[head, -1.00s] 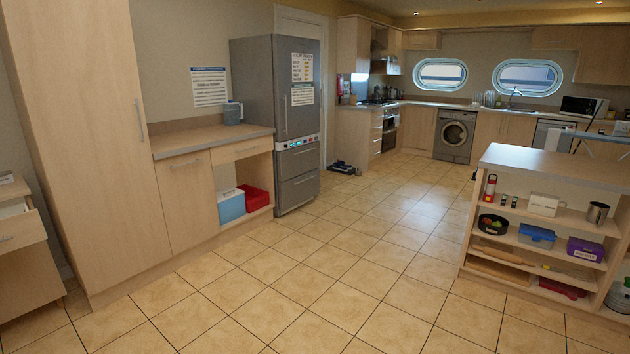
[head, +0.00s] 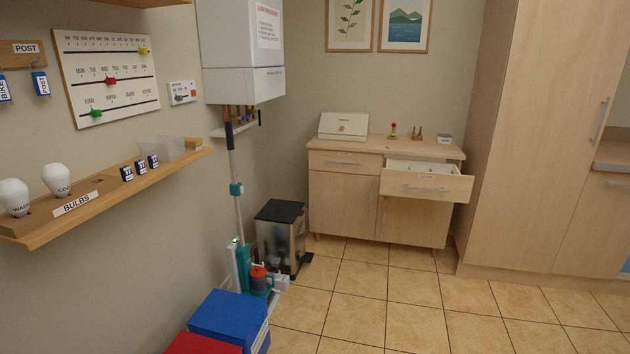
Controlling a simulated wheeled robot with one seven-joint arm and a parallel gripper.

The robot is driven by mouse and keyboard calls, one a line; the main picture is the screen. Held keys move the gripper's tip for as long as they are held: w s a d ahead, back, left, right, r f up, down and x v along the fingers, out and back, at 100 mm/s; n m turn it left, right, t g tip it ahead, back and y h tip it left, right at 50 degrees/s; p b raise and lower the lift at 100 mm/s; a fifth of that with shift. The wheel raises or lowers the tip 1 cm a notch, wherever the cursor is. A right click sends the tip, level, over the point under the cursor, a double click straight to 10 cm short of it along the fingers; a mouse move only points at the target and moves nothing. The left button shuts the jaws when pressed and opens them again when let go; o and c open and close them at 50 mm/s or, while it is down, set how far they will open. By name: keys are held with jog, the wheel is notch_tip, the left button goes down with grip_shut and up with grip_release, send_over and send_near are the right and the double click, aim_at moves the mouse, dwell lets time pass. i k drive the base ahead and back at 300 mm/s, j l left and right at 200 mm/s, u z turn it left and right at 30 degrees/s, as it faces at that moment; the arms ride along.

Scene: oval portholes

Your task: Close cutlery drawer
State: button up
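The drawer (head: 426,188) stands pulled out at the upper right of a light wood sideboard (head: 342,204) against the back wall. Its front has a metal bar handle and a small label too small to read. Part of its inside shows, with pale dividers or contents that I cannot make out. The left drawer (head: 343,163) of the same sideboard is shut. My gripper does not show.
Tiled floor (head: 370,290) lies clear before the sideboard. A steel pedal bin (head: 283,240), a vacuum (head: 242,262) and a blue box (head: 230,320) stand along the left wall. A tall cabinet (head: 505,140) rises right of the sideboard.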

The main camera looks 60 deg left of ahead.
aim_at(423, 180)
jog(key=l+u, duration=0.1)
jog(key=u, duration=0.3)
jog(key=i+l+u, duration=0.1)
jog(key=u, duration=0.3)
jog(key=l+u, duration=0.25)
jog(key=u, duration=0.15)
jog(key=l+u, duration=0.15)
jog(key=u, duration=0.25)
jog(key=i, duration=1.2)
jog(key=i+l, duration=0.1)
jog(key=i, duration=1.05)
jog(key=i+l+u, duration=0.1)
jog(key=i, duration=1.1)
